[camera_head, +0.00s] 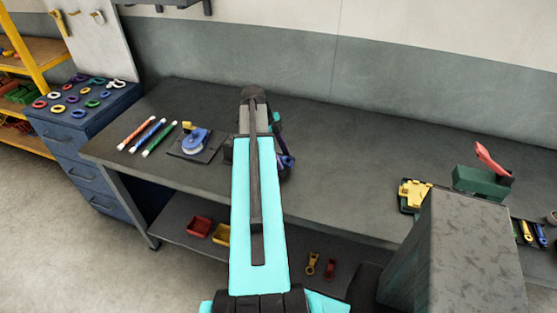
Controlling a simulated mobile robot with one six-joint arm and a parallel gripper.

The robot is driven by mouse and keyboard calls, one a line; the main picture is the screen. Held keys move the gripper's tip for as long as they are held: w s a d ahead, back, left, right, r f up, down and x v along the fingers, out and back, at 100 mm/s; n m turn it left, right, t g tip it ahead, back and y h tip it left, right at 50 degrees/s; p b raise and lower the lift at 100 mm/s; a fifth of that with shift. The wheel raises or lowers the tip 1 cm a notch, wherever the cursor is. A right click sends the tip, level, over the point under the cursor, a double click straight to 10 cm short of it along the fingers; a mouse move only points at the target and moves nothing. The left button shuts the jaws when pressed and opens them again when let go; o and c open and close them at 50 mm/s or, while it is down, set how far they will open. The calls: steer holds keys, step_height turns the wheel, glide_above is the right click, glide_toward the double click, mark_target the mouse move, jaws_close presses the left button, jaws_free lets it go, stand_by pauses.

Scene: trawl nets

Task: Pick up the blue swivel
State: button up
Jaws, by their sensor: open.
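My cyan arm reaches forward over the workbench (350,185) and covers the middle of it. My gripper (283,172) is mostly hidden behind the arm; only dark parts show at its right edge. It is open. A small dark blue-violet piece (287,160) shows right there, close to the gripper. It may be the blue swivel, but too little is visible to be sure. I cannot tell whether it touches the fingers or the bench.
Orange, blue and green marker-like sticks (148,134) and a blue-and-white device (195,140) lie left. Coloured rings lie on the blue cabinet (62,133). A green vise-like block (480,181) and yellow part (414,194) stand right. Red and yellow bins (199,226) are below.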

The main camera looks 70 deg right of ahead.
steer(key=shift+c, duration=0.3)
jaws_close()
steer(key=shift+r, duration=0.15)
